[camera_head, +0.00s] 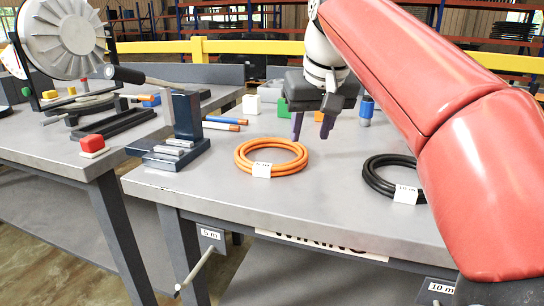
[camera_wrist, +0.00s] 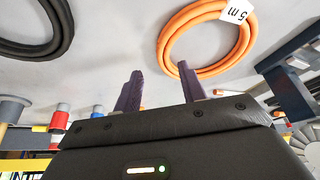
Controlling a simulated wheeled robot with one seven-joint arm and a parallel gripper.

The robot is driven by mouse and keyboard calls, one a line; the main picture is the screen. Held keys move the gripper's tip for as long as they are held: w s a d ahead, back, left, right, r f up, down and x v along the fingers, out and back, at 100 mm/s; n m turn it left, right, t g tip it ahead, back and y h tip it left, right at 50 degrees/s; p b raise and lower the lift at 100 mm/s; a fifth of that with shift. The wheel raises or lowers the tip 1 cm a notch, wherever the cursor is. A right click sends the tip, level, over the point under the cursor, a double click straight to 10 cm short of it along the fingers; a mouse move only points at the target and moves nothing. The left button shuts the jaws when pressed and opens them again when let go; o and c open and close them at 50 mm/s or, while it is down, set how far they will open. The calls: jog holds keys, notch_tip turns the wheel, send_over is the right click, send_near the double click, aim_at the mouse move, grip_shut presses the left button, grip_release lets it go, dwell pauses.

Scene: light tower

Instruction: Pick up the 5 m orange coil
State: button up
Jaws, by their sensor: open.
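The orange coil (camera_head: 243,154) lies flat on the grey wiring table (camera_head: 220,193), left of my gripper in the head view. Its white tag reads "5 m" in the wrist view, where the coil (camera_wrist: 170,45) is at the top centre. My gripper (camera_head: 311,126) is open and empty, above the table behind and to the right of the coil. Its dark purple fingers (camera_wrist: 158,88) point toward the table, apart from the coil.
A black coil (camera_head: 378,184) with a white tag lies at the right. Blue-orange rods (camera_head: 222,124) and coloured blocks lie behind. A peg under a "5 m" label (camera_head: 210,234) sticks out at the front.

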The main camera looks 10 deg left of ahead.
aim_at(302, 148)
jog(key=x, duration=0.2)
jog(key=b+x, duration=0.1)
jog(key=x, duration=0.1)
jog(key=shift+w+a+f, duration=0.1)
jog(key=shift+w+a, duration=0.05)
jog(key=shift+a, duration=0.25)
grip_shut()
